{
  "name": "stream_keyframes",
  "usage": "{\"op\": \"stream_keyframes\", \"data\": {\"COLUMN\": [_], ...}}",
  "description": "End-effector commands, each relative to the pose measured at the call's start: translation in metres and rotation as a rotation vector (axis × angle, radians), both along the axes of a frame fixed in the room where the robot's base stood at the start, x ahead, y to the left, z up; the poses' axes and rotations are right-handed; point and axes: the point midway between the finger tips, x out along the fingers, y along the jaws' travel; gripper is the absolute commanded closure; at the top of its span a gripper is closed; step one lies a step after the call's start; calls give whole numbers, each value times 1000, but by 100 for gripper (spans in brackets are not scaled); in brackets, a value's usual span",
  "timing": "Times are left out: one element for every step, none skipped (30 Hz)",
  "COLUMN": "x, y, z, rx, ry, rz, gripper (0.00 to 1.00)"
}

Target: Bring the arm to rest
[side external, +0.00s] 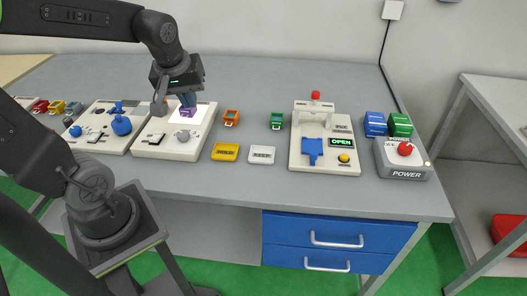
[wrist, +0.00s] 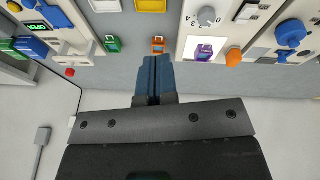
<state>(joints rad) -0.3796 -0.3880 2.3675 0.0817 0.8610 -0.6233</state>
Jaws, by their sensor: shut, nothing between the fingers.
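My gripper (side external: 188,101) is above the back of the table, over the panel with the white lit pad (side external: 199,118). Its blue fingers are together in the wrist view (wrist: 153,62), with nothing between them. A small purple piece (side external: 187,112) sits on the lit pad, below or behind the fingertips in the side view. In the wrist view the purple piece (wrist: 204,52) is apart from the fingers, to their right.
An orange piece (side external: 231,117) and a green piece (side external: 277,120) stand on the grey table (side external: 300,190). Yellow (side external: 225,152) and white (side external: 261,155) trays lie in front. A panel with an OPEN display (side external: 341,142) and a POWER box (side external: 406,172) stand right. Knobbed panels (side external: 107,139) stand left.

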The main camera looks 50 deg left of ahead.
Motion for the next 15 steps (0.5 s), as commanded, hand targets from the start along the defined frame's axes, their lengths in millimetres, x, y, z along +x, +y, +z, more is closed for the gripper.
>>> {"op": "stream_keyframes", "data": {"x": [-7, -11, -17, -22, -27, -33, -37, -41, -45, -47, -49, -51, -52, -52, -52], "y": [-27, -40, -55, -65, -74, -84, -90, -96, -101, -104, -107, -109, -110, -110, -111], "z": [10, 15, 20, 23, 25, 28, 29, 31, 32, 33, 34, 34, 34, 34, 34], "rx": [34, 52, 77, 95, 111, 131, 145, 158, 172, 180, 186, 193, 196, 198, 198], "ry": [-30, -42, -59, -70, -81, -94, -103, -111, -121, -126, -131, -134, -136, -136, -136], "rz": [-185, -283, -409, -493, -570, -663, -722, -772, -829, -861, -887, -912, -923, -930, -935], "gripper": [100, 100, 100, 100, 100, 100, 100, 100, 100, 100, 100, 100, 100, 100, 100]}}
